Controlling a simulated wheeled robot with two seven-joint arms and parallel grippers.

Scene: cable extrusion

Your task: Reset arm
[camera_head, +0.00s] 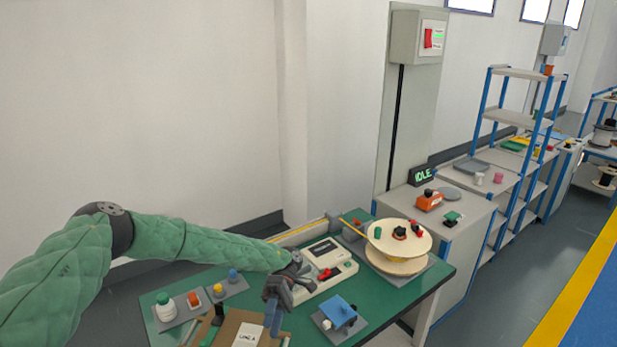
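My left arm, in a green padded sleeve, reaches in from the left over the green-topped table (388,305). My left gripper (272,318) points down above the table, over the right edge of a brown board (232,325) that carries a white label (248,335). The fingers look dark and small, and I cannot tell whether they are apart or closed. No held object can be made out. My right gripper is not in view.
A white device (327,268) stands behind the gripper. A blue part on a grey plate (340,312) lies to its right. A cable spool (398,240) stands at the table's right end. Small bottles on grey trays (178,312) stand left. A grey cabinet (452,232) adjoins the table.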

